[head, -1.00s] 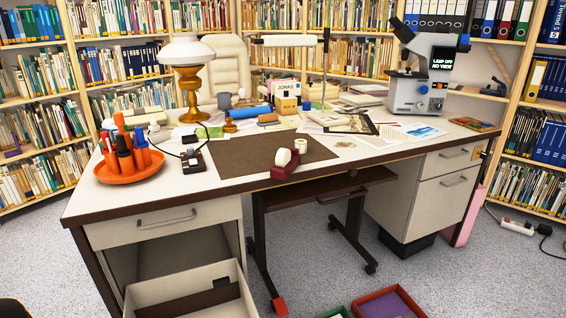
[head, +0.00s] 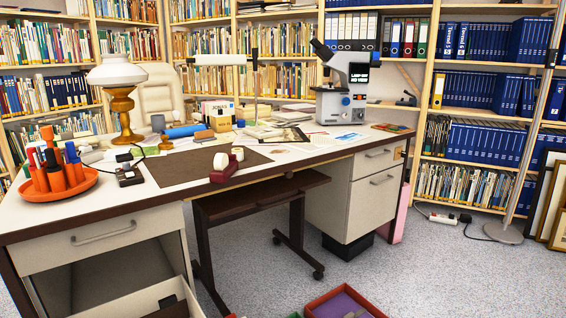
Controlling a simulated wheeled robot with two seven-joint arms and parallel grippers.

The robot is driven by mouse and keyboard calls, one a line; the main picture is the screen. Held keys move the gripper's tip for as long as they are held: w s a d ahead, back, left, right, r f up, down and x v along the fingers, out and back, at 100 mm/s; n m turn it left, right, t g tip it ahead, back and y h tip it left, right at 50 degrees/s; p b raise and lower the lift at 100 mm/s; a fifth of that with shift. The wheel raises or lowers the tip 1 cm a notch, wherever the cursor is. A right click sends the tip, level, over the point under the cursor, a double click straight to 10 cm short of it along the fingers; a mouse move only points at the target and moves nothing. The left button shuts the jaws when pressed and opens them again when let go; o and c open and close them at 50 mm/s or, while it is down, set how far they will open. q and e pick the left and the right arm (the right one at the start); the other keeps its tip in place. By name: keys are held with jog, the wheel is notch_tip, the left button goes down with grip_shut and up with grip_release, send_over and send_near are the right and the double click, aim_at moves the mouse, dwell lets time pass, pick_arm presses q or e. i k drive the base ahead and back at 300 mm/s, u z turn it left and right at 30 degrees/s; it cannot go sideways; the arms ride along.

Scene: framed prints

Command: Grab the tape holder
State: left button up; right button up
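The tape holder (head: 224,173) is dark red with a white roll of tape in it. It stands near the front edge of the desk, at the edge of the brown desk mat (head: 185,168). A second small white roll (head: 238,153) sits just behind it. Neither of my grippers shows in the head view, so their state cannot be seen.
On the desk (head: 120,205), an orange tray of pens (head: 58,180) stands at left, a lamp (head: 120,95) behind it, and a microscope (head: 345,90) at right.

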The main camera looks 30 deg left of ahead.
aim_at(225, 165)
jog(key=z, duration=0.05)
jog(key=i, duration=0.95)
jog(key=u, duration=0.35)
